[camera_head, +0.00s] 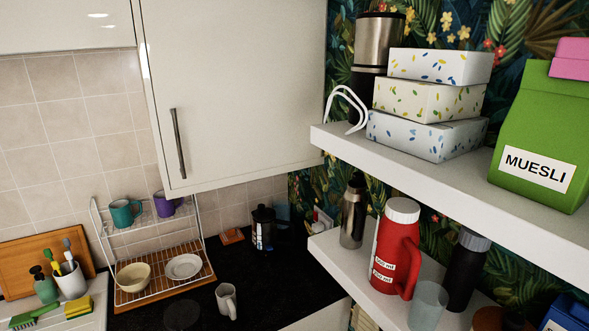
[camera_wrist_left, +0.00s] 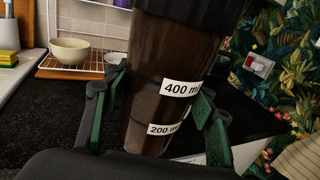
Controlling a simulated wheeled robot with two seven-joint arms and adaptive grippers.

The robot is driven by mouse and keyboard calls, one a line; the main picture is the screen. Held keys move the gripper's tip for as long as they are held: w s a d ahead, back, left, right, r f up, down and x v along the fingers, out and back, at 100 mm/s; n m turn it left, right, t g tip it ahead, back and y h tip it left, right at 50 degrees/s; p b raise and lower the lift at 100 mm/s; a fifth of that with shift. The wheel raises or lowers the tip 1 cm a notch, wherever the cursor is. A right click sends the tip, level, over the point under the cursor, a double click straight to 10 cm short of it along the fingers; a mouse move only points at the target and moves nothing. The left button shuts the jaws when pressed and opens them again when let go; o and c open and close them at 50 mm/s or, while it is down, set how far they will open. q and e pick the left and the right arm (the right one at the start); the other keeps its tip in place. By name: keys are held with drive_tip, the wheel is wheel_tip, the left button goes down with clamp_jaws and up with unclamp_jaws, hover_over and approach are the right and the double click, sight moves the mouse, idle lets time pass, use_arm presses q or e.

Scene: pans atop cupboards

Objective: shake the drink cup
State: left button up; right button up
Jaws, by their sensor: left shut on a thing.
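The drink cup (camera_wrist_left: 165,60) is a tall, dark brown see-through cup with a black lid and white labels reading 400 and 200 ml. It fills the middle of the left wrist view and leans slightly. My left gripper (camera_wrist_left: 158,95) is shut on it, one green-padded finger on each side. The cup's top is cut off by the frame and part of its base is hard to see. In the head view I see neither this held cup nor my grippers. My right gripper shows in no view.
A red bottle (camera_head: 393,250), a black bottle (camera_head: 466,270) and a steel flask (camera_head: 353,215) stand on the lower right shelf. Boxes (camera_head: 428,102) and a muesli bag (camera_head: 540,140) are above. A dish rack (camera_head: 165,275) and mug (camera_head: 227,300) are on the dark counter.

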use_arm(q)
drive_tip(key=s+d+f+m+h, duration=0.2)
drive_tip(key=s+d+h, duration=0.1)
drive_tip(key=s+d, duration=0.45)
wheel_tip(320, 180, up, 4)
drive_tip(key=s+d, duration=0.1)
drive_tip(key=d, duration=0.1)
wheel_tip(320, 180, down, 5)
wheel_tip(320, 180, up, 6)
wheel_tip(320, 180, down, 6)
drive_tip(key=shift+r, duration=0.25)
drive_tip(key=shift+f, duration=0.1)
idle(0.3)
